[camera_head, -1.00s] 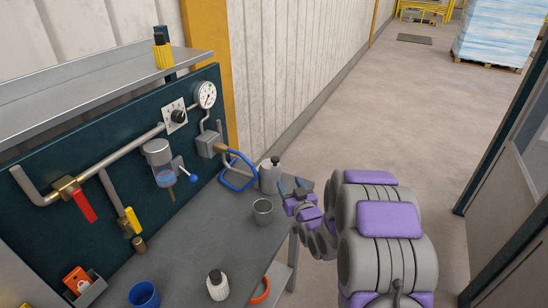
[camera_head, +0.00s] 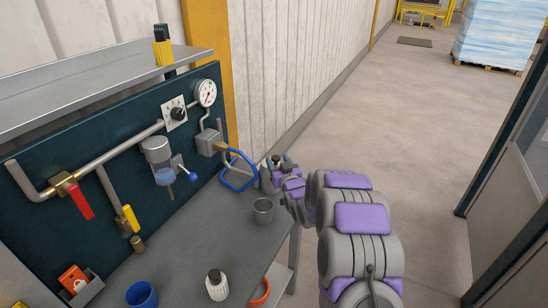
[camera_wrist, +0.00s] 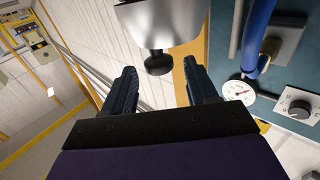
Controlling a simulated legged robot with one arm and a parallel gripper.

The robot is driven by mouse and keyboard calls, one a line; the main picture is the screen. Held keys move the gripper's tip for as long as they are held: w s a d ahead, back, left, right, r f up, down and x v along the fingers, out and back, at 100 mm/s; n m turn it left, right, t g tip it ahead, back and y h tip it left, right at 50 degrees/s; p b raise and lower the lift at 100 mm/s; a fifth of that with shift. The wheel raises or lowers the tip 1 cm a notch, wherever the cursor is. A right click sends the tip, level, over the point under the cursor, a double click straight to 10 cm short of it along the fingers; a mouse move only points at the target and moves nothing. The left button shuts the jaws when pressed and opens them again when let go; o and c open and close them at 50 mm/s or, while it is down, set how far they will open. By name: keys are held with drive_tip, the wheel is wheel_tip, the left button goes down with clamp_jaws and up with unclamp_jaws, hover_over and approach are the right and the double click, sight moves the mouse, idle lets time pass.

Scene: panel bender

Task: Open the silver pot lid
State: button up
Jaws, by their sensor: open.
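The silver pot (camera_head: 265,183) stands at the right back corner of the grey bench, partly hidden behind my gripper in the head view. In the wrist view the pot (camera_wrist: 160,22) shows at the top, appearing upside down, with a black knob (camera_wrist: 158,64) on its lid. My gripper (camera_head: 279,161) is beside the pot's top at the bench's right edge. In the wrist view my gripper (camera_wrist: 159,72) is open, with the black knob seen in the gap between its two fingers. Whether the fingers touch the knob cannot be told.
A metal cup (camera_head: 263,210) stands just in front of the pot. Open floor (camera_head: 420,140) lies to the right.

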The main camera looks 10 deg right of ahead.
drive_tip(key=w, duration=0.4)
drive_tip(key=shift+a+f+b, duration=0.15)
drive_tip(key=shift+a+b, duration=0.15)
drive_tip(key=shift+a, duration=0.05)
drive_tip(key=shift+w, duration=0.5)
clamp_jaws()
